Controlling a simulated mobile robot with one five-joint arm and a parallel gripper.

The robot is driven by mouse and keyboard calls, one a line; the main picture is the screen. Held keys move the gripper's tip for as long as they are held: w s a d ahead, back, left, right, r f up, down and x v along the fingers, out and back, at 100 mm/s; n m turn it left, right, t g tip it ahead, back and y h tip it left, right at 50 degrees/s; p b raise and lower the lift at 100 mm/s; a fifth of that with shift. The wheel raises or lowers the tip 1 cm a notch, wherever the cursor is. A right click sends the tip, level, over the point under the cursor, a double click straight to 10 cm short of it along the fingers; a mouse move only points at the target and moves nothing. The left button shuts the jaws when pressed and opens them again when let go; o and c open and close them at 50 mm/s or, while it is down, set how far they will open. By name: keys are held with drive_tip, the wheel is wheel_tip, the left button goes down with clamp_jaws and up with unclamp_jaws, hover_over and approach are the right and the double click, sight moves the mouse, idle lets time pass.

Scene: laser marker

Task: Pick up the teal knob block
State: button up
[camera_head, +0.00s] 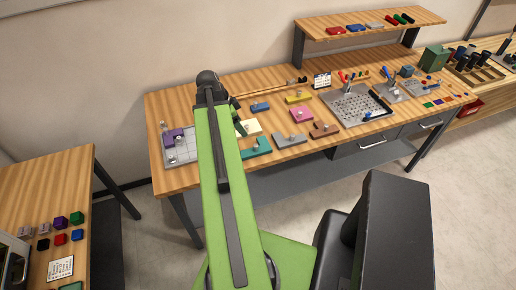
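The teal knob block (256,148) is an L-shaped piece lying on the wooden workbench (165,103), just right of my green arm. A small pale knob shows on it, and its left end is close to the arm's edge in the picture. My arm reaches over the bench to a dark joint at its far end. A dark part that seems to be my gripper (240,127) shows beside the arm, just beyond the teal block. Most of it is hidden by the arm. I cannot see its fingers clearly, nor whether it touches anything.
Cream (251,126), blue (260,107), yellow (298,97), pink (302,115), grey (290,139) and brown (325,130) knob blocks lie around it. A purple block (173,136) rests on a grey plate (183,153) left of my arm. A perforated plate (350,106) lies right.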

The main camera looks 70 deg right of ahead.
sight(254, 145)
drive_tip(key=b+x, duration=1)
drive_tip(key=x, duration=0.1)
drive_tip(key=shift+w+f+b, duration=0.15)
drive_tip(key=shift+f+b, duration=0.15)
drive_tip(key=shift+f, duration=0.1)
drive_tip(key=shift+d+f+b, duration=0.1)
drive_tip(key=shift+f+b, duration=0.25)
drive_tip(key=shift+s+r, duration=0.1)
drive_tip(key=shift+s, duration=0.1)
drive_tip(key=b+x, duration=0.4)
drive_tip(key=x, duration=0.1)
drive_tip(key=shift+s+b, duration=0.15)
drive_tip(key=shift+b, duration=0.25)
clamp_jaws()
drive_tip(key=shift+r+p, duration=0.1)
drive_tip(key=shift+p, duration=0.2)
